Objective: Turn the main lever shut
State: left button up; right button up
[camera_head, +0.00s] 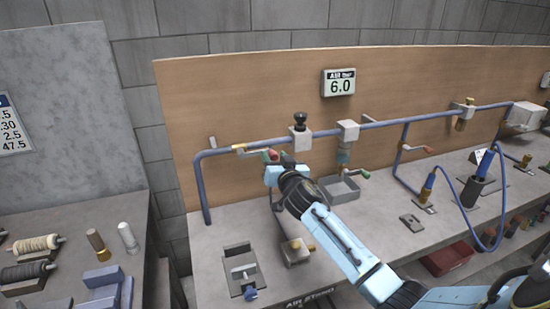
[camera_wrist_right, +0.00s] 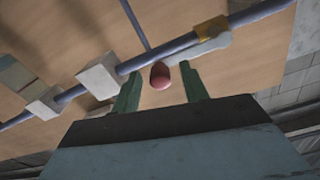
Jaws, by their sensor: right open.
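The main lever shows at the left end of the blue air pipe in the head view, with a brass valve body (camera_head: 239,148) and a red knob (camera_head: 270,154) at its end. In the right wrist view its pale handle runs from the brass body (camera_wrist_right: 212,30) to the red knob (camera_wrist_right: 160,75), lying close along the pipe. My right gripper (camera_head: 275,159) is at the knob. In the right wrist view its green fingers (camera_wrist_right: 162,87) are open, one on each side of the knob; contact cannot be told. My left gripper is not in view.
The blue pipe (camera_head: 384,122) runs along the wooden back panel (camera_head: 240,88), carrying white blocks (camera_head: 348,130). A gauge reads 6.0 (camera_head: 339,82). Another red-knobbed lever (camera_head: 416,149) is farther right. A grey tray (camera_head: 340,189) and a clamp fixture (camera_head: 242,270) occupy the bench.

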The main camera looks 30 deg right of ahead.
jog(key=shift+w, duration=0.15)
grip_shut()
